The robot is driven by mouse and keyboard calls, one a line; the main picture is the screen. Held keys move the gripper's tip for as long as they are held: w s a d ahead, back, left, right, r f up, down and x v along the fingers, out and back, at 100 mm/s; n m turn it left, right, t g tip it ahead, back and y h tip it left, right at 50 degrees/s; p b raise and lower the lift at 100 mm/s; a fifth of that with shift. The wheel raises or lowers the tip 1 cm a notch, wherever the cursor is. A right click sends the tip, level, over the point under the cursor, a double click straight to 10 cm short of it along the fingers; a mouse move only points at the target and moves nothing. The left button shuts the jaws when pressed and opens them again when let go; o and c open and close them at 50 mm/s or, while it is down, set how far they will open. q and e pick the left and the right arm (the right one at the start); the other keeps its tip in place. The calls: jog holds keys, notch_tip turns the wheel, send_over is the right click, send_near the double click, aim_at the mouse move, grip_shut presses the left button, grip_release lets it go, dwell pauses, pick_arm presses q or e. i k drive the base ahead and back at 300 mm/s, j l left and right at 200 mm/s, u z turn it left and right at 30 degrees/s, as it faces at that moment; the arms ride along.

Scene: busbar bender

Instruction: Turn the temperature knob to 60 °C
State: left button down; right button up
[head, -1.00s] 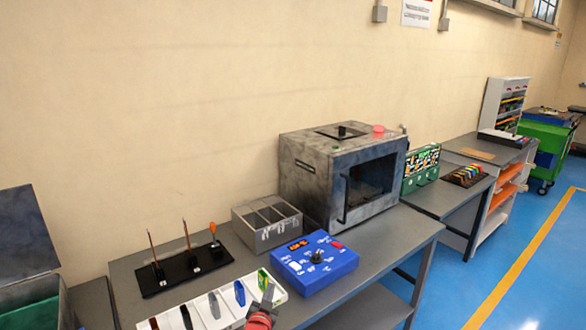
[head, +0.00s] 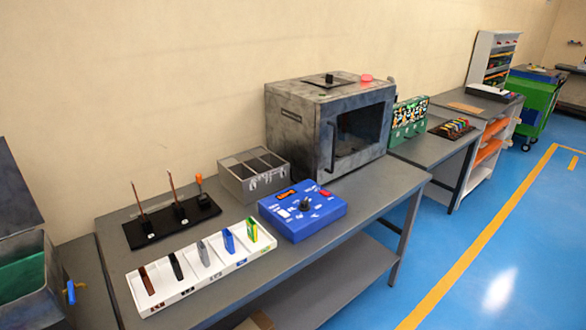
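A blue control box (head: 322,221) sits on the bench in front of the grey oven. It has a dark knob (head: 304,204) in the middle with white marks around it, a small display with orange characters (head: 287,194) and a red button (head: 326,194). The marks and the pointer are too small to read. The oven (head: 309,135) has another black knob (head: 329,79) and a red button (head: 366,78) on its top. I cannot tell from the labels which knob sets the temperature. Neither of my grippers shows in the head view.
A white tray (head: 213,274) with several coloured pieces lies at the bench's front. Behind it are a black stand (head: 147,234) with upright tools and a grey divided bin (head: 236,190). A metal box (head: 30,300) with a blue part stands at left. Blue floor at right is clear.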

aim_at(304, 206)
jog(key=i+l+u, duration=0.1)
jog(key=i+l, duration=0.15)
jog(key=i+l+u, duration=0.15)
jog(key=l, duration=0.25)
jog(key=i+l+u, duration=0.1)
jog(key=i+l, duration=0.15)
jog(key=l, duration=0.15)
jog(key=i+l+u, duration=0.15)
jog(key=l, duration=0.2)
jog(key=i+l+u, duration=0.1)
jog(key=l, duration=0.3)
jog(key=i, duration=0.1)
